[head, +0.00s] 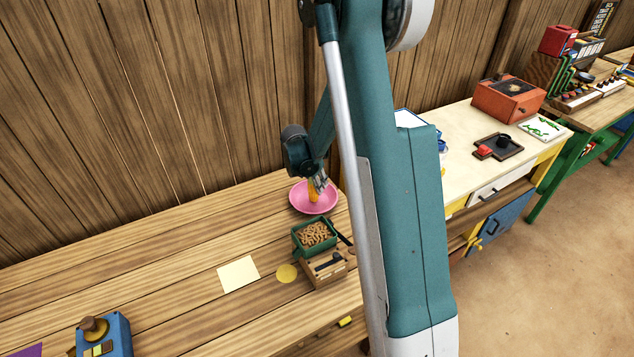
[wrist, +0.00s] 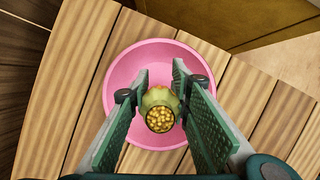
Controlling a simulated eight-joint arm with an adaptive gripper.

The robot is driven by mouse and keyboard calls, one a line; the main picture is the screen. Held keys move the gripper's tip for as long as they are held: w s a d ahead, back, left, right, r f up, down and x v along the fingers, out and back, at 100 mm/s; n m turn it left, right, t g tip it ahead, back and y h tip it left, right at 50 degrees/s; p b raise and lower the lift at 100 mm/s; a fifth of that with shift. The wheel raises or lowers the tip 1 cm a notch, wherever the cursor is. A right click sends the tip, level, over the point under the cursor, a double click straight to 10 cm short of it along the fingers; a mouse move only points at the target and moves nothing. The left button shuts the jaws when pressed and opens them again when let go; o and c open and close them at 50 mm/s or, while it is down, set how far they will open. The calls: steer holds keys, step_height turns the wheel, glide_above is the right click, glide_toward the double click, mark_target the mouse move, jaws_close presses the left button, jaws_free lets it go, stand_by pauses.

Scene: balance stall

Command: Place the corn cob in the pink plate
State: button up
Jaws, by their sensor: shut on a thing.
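The corn cob (wrist: 160,112) is yellow with a green husk and shows end-on between the fingers in the wrist view. In the head view it is a small orange-yellow shape (head: 313,194) at the fingertips. My gripper (wrist: 160,95) is shut on it; the gripper also shows in the head view (head: 318,185). The pink plate (wrist: 122,75) lies on the wooden table, directly behind the cob in the wrist view. In the head view the plate (head: 299,203) is under the gripper. I cannot tell whether the cob touches the plate.
A green tray of brown pieces (head: 314,236) on a wooden box stands in front of the plate. A pale square sheet (head: 238,274) and a yellow disc (head: 287,273) lie nearby. A blue device (head: 104,338) stands at the front left. The table left of the plate is clear.

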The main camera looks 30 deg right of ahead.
mark_target(311, 189)
steer(key=shift+f, duration=0.35)
steer(key=o, duration=1)
steer(key=shift+s+a+b, duration=0.3)
steer(key=shift+s+a, duration=0.1)
steer(key=shift+a, duration=0.5)
steer(key=shift+s+a+b, duration=0.25)
steer(key=shift+s+a, duration=0.1)
steer(key=shift+a, duration=0.5)
